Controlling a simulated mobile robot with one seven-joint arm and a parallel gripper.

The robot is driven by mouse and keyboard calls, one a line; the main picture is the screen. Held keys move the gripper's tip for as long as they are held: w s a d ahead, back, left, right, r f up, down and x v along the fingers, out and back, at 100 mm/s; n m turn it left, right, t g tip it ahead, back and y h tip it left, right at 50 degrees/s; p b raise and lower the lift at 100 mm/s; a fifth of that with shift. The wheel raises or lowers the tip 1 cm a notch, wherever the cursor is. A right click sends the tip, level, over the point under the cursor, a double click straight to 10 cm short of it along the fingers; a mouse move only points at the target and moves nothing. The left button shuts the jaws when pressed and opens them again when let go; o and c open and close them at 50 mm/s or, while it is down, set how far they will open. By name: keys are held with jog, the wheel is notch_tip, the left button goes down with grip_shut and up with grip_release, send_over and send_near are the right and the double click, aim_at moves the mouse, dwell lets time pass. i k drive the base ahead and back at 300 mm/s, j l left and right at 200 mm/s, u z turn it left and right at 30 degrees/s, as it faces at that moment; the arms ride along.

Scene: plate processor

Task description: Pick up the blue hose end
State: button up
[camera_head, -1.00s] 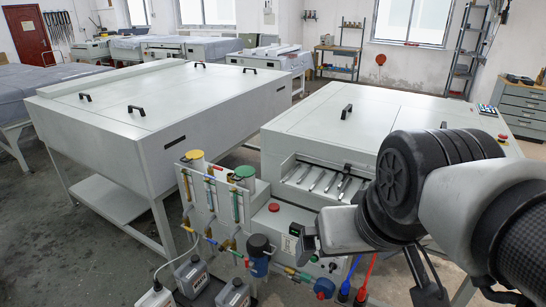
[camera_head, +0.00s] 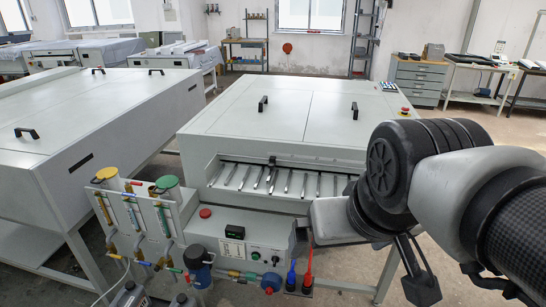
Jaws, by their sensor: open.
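An upright blue piece (camera_head: 291,273), which I take to be the blue hose end, stands in a dark holder at the lower middle. A similar red piece (camera_head: 308,264) stands just right of it. My arm comes in from the right. My gripper (camera_head: 301,234) is at the left end of the grey wrist block, in front of the machine and above the blue piece in the picture, apart from it. The fingers are small and dark here. They are open, and I see nothing held between them.
A control box (camera_head: 240,250) with a red button stands left of the holders. The large white processor (camera_head: 290,110) fills the middle behind my gripper. Open floor shows at the right.

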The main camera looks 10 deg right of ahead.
aim_at(292, 276)
jog(key=i, duration=0.6)
jog(key=j+z, duration=0.3)
jog(key=k+j+z, duration=0.1)
jog(key=j+z, duration=0.2)
jog(key=j, duration=0.15)
jog(key=k+j+z, duration=0.1)
jog(key=j+z, duration=0.15)
jog(key=j, duration=0.15)
jog(key=k+j+z, duration=0.15)
jog(key=j+z, duration=0.15)
